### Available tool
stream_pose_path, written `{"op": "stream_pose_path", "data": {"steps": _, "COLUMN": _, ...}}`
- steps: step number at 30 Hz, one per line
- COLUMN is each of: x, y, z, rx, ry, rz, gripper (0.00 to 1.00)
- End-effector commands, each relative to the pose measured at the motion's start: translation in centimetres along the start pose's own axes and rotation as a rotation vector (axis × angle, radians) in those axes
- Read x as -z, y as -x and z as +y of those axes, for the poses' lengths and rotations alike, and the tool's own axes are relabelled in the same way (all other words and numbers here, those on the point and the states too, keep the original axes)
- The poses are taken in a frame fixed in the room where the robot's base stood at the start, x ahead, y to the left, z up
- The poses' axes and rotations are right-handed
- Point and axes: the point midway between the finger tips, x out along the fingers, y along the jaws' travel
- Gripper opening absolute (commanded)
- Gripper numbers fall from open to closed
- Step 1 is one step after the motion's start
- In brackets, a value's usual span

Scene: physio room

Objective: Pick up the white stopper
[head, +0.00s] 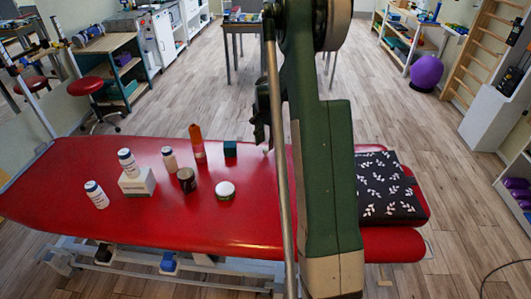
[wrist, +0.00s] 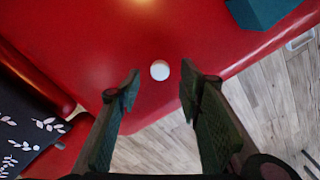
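The white stopper (wrist: 160,70) is a small round white piece lying on the red treatment table (wrist: 100,50), near the table's edge in the wrist view. My gripper (wrist: 160,81) is open, with a dark finger on either side of the stopper in the picture. The fingers appear to be above it and hold nothing. In the head view my gripper (head: 262,132) is partly hidden behind my green arm, over the far edge of the table. A small pale spot below it may be the stopper, but it is too small to tell.
A teal block (head: 230,149) stands close by. To the left are an orange bottle (head: 197,141), a dark jar (head: 186,180), a white-lidded tub (head: 225,190), several white bottles and a white box (head: 137,183). A black leaf-patterned cushion (head: 390,190) lies at the right end.

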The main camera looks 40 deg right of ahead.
Motion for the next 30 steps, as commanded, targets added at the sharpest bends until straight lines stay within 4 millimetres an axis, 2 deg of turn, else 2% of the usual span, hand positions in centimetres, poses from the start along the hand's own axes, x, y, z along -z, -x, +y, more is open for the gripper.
{"op": "stream_pose_path", "data": {"steps": 5, "x": 0.0, "y": -0.7, "z": 0.0, "rx": 0.000, "ry": 0.000, "rz": 0.000, "gripper": 0.36}}
{"op": "stream_pose_path", "data": {"steps": 18, "x": -0.1, "y": -5.0, "z": 0.0, "rx": 0.000, "ry": 0.000, "rz": 0.000, "gripper": 0.36}}
{"op": "stream_pose_path", "data": {"steps": 30, "x": -0.1, "y": -5.2, "z": 0.0, "rx": 0.000, "ry": 0.000, "rz": 0.000, "gripper": 0.36}}
